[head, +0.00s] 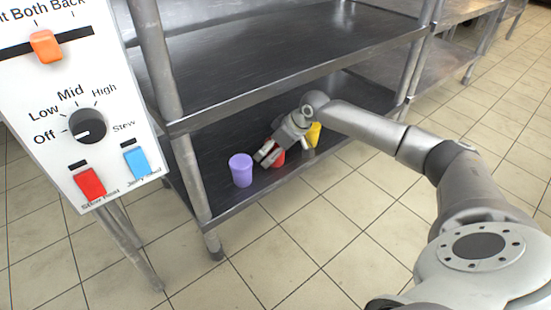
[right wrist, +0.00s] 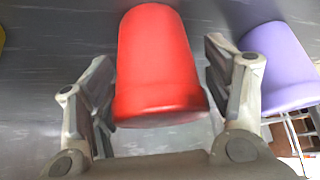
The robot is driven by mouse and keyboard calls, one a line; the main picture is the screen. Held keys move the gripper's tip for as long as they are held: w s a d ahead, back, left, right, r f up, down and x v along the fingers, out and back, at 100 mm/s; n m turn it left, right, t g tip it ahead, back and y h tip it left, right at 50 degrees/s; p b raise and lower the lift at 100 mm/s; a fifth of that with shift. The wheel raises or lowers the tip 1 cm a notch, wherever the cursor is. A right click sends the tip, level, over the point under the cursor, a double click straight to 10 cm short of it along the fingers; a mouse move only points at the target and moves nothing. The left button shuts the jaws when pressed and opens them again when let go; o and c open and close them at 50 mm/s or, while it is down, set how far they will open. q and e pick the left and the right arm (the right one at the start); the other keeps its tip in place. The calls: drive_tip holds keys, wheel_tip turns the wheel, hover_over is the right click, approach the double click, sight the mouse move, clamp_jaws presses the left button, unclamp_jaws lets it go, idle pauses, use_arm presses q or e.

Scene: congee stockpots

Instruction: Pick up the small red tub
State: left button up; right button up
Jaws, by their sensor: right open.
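The small red tub (right wrist: 155,62) stands between the two open fingers of my right gripper (right wrist: 160,95) in the right wrist view, with a gap on each side. In the head view the red tub (head: 278,157) is on the lower metal shelf, partly hidden behind my right gripper (head: 264,156). My right arm reaches in from the right, under the upper shelf. My left gripper is not in either view.
A purple tub (head: 241,170) stands to the left of the red tub, and a yellow tub (head: 314,134) to its right. The upper shelf (head: 260,50) hangs above. A shelf post (head: 188,175) and a control panel (head: 120,110) are at the left.

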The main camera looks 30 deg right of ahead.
drive_tip(key=shift+w+a+f, duration=0.1)
drive_tip(key=shift+w+f, duration=0.15)
drive_tip(key=shift+f, duration=0.1)
drive_tip(key=c, duration=1.2)
drive_tip(key=shift+r, duration=0.15)
drive_tip(key=shift+c, duration=0.2)
